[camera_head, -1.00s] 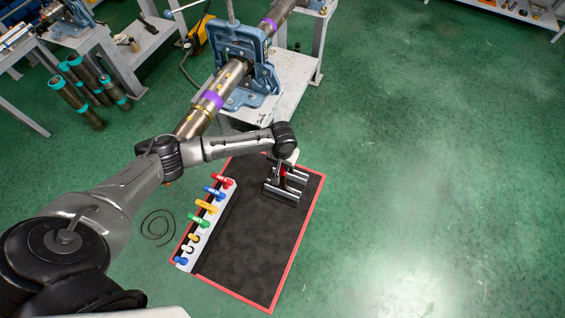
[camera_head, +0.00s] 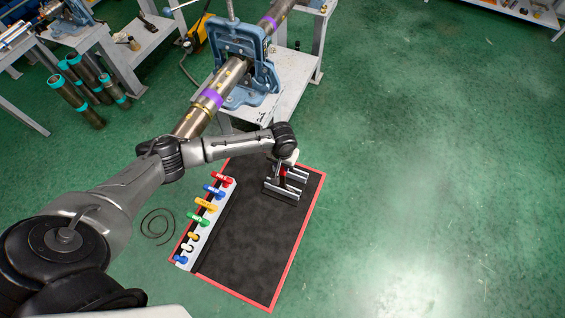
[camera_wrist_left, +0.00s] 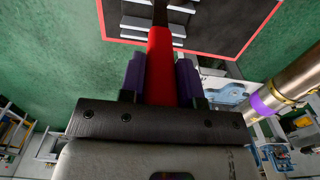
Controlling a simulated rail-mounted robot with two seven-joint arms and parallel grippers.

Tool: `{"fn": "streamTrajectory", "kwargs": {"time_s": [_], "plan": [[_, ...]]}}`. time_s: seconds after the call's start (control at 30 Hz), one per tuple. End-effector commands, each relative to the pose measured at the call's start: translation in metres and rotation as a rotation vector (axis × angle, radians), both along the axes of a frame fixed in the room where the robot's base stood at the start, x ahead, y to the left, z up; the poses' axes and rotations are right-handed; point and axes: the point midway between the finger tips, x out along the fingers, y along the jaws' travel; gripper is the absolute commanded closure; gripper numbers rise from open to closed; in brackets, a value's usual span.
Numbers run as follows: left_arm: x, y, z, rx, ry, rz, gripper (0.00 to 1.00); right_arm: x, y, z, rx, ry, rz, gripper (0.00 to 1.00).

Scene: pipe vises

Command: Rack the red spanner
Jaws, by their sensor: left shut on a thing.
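The red spanner (camera_wrist_left: 161,65) has a red handle and a dark far end. In the left wrist view it stands between the purple finger pads of my left gripper (camera_wrist_left: 160,78), which is shut on the handle. The spanner's dark end reaches toward the rack's pale metal bars; whether it touches them is not clear. In the head view my left gripper (camera_head: 283,163) is over the rack (camera_head: 286,190), at the far end of the mat, and only a little red shows beneath it. The spanner's tip is hidden. My right gripper is not in view.
The black mat (camera_head: 245,245) has a red border. A white strip with several coloured labels (camera_head: 205,206) runs along its left side. A blue vise (camera_head: 240,60) holding a pipe (camera_head: 208,100) stands just behind. Open green floor lies to the right.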

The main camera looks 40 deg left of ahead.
Motion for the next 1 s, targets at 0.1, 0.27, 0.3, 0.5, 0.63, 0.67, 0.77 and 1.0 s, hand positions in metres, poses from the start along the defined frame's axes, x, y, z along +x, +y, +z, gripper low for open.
{"fn": "streamTrajectory", "kwargs": {"time_s": [0.1,0.27,0.3,0.5,0.63,0.67,0.77,1.0], "plan": [[0.001,0.000,-0.001,-0.001,-0.001,0.000,1.00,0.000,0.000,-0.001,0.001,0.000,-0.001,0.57],[0.000,0.000,-0.003,-0.001,-0.001,0.000,1.00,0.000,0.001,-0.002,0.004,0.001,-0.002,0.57],[0.000,0.000,-0.004,-0.001,-0.001,0.000,1.00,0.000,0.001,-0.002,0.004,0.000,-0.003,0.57],[0.000,0.000,-0.006,-0.001,-0.001,0.000,1.00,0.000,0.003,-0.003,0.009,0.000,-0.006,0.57],[0.000,0.000,-0.008,-0.001,-0.001,0.000,1.00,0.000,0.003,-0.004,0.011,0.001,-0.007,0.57],[0.000,0.000,-0.008,-0.001,-0.001,0.000,1.00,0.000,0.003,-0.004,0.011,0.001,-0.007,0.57],[0.001,0.000,-0.010,-0.001,-0.001,0.000,1.00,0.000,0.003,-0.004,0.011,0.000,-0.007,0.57],[0.001,0.000,-0.013,-0.001,-0.001,0.000,1.00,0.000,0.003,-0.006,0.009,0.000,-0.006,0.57]]}}
